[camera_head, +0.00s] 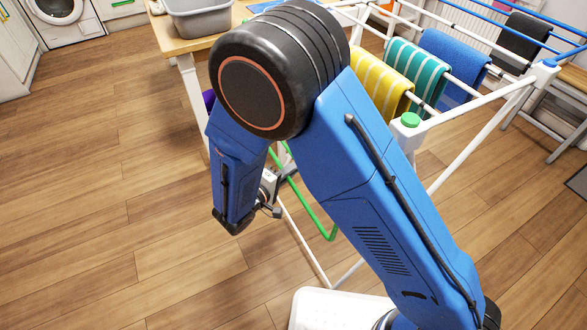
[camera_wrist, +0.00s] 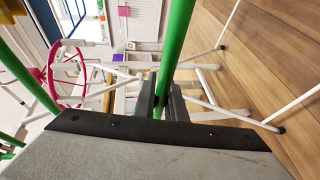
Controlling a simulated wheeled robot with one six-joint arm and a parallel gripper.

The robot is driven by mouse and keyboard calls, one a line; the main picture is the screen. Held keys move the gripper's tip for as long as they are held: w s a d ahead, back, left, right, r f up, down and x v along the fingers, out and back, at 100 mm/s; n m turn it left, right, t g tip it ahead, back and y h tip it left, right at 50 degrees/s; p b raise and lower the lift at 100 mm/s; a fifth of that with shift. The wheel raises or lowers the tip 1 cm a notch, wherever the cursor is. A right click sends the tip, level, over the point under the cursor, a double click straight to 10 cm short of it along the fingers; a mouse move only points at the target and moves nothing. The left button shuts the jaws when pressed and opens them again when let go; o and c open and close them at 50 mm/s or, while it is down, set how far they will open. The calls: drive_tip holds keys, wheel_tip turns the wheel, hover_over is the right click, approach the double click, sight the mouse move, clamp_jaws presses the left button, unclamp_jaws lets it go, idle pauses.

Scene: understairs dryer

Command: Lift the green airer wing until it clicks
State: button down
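The white airer (camera_head: 480,105) stands at the upper right with cloths over its rails. Its green wing (camera_head: 318,222) hangs low on the near side, partly hidden behind my blue arm. A green joint cap (camera_head: 410,120) tops a near corner of the airer. In the wrist view the wing's green tube (camera_wrist: 176,45) runs down between the dark fingers of my gripper (camera_wrist: 160,104), which look closed about it. In the head view my gripper (camera_head: 270,200) is small and partly hidden beside the lower end of my arm, at the wing.
A wooden table (camera_head: 180,38) with a grey tub (camera_head: 198,18) stands behind my arm. A washing machine (camera_head: 62,18) is at the upper left. A pink ring (camera_wrist: 50,75) shows at left in the wrist view. The wooden floor at left (camera_head: 100,200) is clear.

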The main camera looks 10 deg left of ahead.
drive_tip(key=s+a+r+m+g+y, duration=0.1)
drive_tip(key=s+a+r+g+y, duration=0.3)
drive_tip(key=s+a, duration=0.55)
drive_tip(key=s+a+r+m+g+y, duration=0.15)
drive_tip(key=s+a+r, duration=0.5)
drive_tip(key=a, duration=0.65)
drive_tip(key=s+a+r+g+y, duration=0.2)
drive_tip(key=a+r, duration=0.1)
drive_tip(key=r, duration=0.5)
drive_tip(key=s+a+r+m+g+y, duration=0.1)
drive_tip(key=s+a+r+g+y, duration=0.1)
drive_tip(key=r, duration=0.7)
drive_tip(key=s+a+r+m+g+y, duration=0.1)
drive_tip(key=s+a+r+g+y, duration=0.1)
drive_tip(key=r, duration=0.7)
drive_tip(key=shift+s+a+r+y, duration=0.2)
drive_tip(key=shift+s+a+y, duration=0.45)
drive_tip(key=shift+s+a, duration=0.45)
drive_tip(key=shift+w+a, duration=0.1)
